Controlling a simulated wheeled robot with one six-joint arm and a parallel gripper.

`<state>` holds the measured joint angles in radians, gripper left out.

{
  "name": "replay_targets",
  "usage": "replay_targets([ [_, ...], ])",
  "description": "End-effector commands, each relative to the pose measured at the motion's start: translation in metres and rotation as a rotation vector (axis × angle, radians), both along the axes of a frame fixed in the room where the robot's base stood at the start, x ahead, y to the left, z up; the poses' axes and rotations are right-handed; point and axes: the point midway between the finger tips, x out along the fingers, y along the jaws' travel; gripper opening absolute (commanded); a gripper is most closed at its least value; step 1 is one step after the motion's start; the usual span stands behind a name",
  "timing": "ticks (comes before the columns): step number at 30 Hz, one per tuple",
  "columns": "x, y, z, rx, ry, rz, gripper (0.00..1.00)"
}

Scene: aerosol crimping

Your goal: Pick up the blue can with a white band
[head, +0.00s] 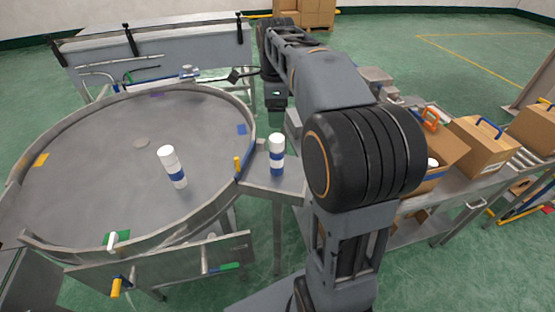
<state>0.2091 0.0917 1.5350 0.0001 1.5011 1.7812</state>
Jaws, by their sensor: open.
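Two capped cans are in view. One can (277,156) stands upright on the small metal ledge (262,183) at the right of the round table; it shows a white top and blue and white bands. The other can (173,167) stands on the round table, white with a blue band, and looks tilted in this view. Which is the blue can with a white band is hard to tell at this size. My gripper (276,101) is small and dark, beyond the ledge can and apart from it. It is open, and I see nothing held in it.
The round metal table (90,150) has a raised rim and much bare surface. A conveyor (160,45) stands behind it. At right, a bench (440,205) holds cardboard boxes (480,145). My arm hides part of the space between ledge and bench.

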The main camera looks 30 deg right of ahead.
Motion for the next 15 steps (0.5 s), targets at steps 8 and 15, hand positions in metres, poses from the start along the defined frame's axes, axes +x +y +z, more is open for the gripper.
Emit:
replay_targets([
  [8, 0.005, -0.008, -0.031, 0.005, 0.019, -0.11, 0.77],
  [15, 0.005, -0.008, -0.068, 0.004, 0.017, -0.108, 0.77],
])
